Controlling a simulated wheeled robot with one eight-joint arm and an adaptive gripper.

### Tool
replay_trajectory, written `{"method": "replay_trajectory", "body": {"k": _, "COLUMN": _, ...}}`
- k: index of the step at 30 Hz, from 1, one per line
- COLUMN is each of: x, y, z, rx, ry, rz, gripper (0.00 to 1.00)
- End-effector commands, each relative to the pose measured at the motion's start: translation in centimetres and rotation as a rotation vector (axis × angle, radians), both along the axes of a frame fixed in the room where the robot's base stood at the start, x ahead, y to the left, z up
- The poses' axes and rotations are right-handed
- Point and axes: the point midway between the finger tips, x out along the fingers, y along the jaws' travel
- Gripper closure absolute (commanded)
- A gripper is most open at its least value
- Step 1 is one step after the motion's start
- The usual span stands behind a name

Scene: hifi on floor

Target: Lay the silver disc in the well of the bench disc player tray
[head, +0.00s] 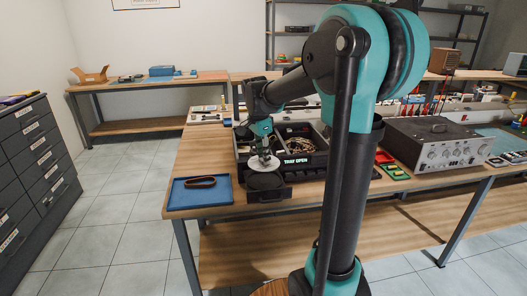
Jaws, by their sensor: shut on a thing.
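The silver disc (258,164) shows as a pale round shape just under my gripper (265,157). My gripper points down and is shut on the disc. The bench disc player (308,161) is a dark box marked "TRAY OPEN". Its black tray (283,192) sticks out at the front, with a dark round well (265,181) in it. The disc is over the back part of the tray; I cannot tell whether it touches the tray. My gripper hides part of the disc, and the fingertips are too small to make out clearly.
A blue mat (183,199) with a brown ring-shaped band (201,182) lies left of the tray. A bin of coiled cable (298,141) stands behind. A silver-fronted amplifier (438,143) and small green and red parts (392,171) are to the right. My arm hides the bench's middle.

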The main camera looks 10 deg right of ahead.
Motion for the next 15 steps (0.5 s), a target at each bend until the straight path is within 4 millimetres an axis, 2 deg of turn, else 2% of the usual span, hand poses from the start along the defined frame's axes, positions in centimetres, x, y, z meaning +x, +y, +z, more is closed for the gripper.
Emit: {"method": "replay_trajectory", "body": {"k": 15, "x": 0.0, "y": 0.0, "z": -4.6, "rx": 0.0, "ry": 0.0, "rz": 0.0, "gripper": 0.97}}
